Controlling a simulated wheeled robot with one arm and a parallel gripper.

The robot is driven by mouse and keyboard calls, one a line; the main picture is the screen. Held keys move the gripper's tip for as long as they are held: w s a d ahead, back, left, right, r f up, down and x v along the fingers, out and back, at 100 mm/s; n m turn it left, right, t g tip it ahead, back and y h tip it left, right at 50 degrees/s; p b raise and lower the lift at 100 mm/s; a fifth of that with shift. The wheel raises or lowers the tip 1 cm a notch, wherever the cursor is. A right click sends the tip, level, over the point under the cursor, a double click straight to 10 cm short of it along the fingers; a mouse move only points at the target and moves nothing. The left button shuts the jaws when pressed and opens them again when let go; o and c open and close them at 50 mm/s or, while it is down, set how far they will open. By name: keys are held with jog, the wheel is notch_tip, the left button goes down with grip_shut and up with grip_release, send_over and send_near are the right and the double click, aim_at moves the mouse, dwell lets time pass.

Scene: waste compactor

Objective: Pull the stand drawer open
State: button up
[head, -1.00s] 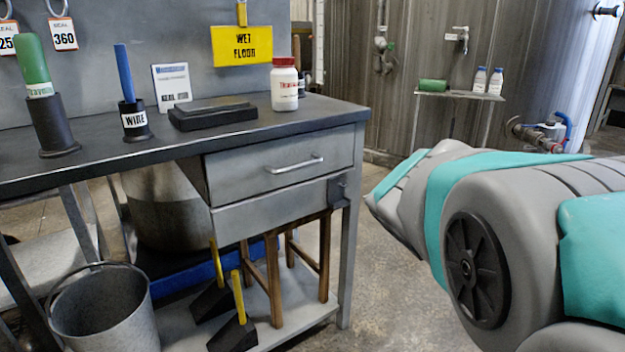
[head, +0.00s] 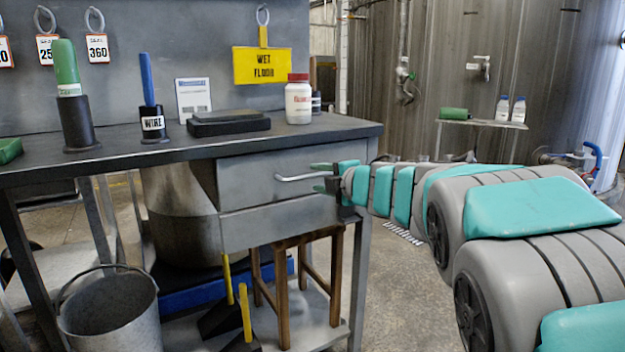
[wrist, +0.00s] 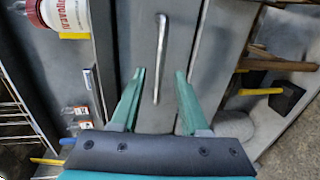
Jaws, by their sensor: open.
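The stand drawer (head: 250,178) is a grey metal front under the right part of the dark benchtop, and it looks shut. Its bar handle (head: 298,178) is a thin pale metal bar. My gripper (head: 322,177) is at the right end of the handle in the head view. In the wrist view, the two green fingers of my gripper (wrist: 158,82) are apart, and the handle (wrist: 160,60) runs lengthwise between and beyond them. The fingers do not visibly touch the handle. Nothing is held.
On the benchtop (head: 350,129) stand a red-capped bottle (head: 298,102), a dark block (head: 228,123) and two brush holders. A second grey panel (head: 270,222) lies below the drawer. A wooden stool (head: 284,285) and bucket (head: 108,310) are underneath. The floor right of the stand is open.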

aim_at(312, 176)
jog(key=shift+x, duration=2.4)
grip_shut()
